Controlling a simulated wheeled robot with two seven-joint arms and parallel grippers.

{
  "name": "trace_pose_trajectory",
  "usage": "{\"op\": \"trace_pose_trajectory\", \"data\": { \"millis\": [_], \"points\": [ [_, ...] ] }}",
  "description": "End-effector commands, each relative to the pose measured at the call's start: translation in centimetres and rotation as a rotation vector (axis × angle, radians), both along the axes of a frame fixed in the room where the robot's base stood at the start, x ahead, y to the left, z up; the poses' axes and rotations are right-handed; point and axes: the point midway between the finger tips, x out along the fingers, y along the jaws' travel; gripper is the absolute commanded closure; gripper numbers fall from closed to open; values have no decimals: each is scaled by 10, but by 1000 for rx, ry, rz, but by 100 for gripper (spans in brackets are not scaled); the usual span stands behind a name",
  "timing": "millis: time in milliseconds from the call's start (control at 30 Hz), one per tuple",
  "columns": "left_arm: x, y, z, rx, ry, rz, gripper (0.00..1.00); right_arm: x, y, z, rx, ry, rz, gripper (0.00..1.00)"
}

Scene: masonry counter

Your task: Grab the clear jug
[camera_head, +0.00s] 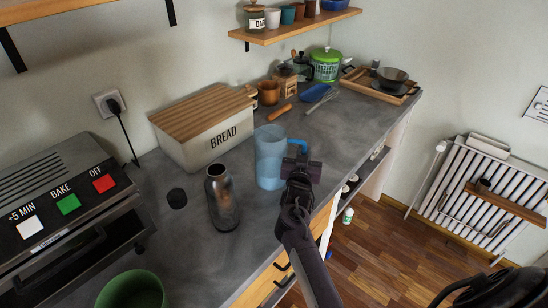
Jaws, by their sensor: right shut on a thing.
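The clear jug (269,158) is a bluish see-through pitcher with a bright blue handle on its right side. It stands upright on the grey counter (315,128), near the front edge. My right gripper (298,160) is at the handle and shut on it; the gripper's dark body hides the lower part of the handle. My left gripper is not in view.
A bread box (205,130) is behind. A toaster oven (65,205) and green bowl (133,291) are at the left. Utensils lie behind the jug.

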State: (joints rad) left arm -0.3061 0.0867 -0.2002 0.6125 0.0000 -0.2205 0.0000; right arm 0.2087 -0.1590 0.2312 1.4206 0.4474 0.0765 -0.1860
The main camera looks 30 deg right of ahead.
Motion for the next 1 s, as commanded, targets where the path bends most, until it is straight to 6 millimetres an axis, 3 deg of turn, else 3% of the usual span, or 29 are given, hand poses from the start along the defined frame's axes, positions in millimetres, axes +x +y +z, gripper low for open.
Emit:
{"op": "trace_pose_trajectory", "data": {
  "millis": [233,567,1000],
  "points": [
    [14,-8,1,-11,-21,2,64,-1,1,-5,4,9,1,100],
    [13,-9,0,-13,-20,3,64,-1,1,-1,5,14,1,100],
    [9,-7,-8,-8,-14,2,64,0,1,43,3,0,0,100]
  ]
}}
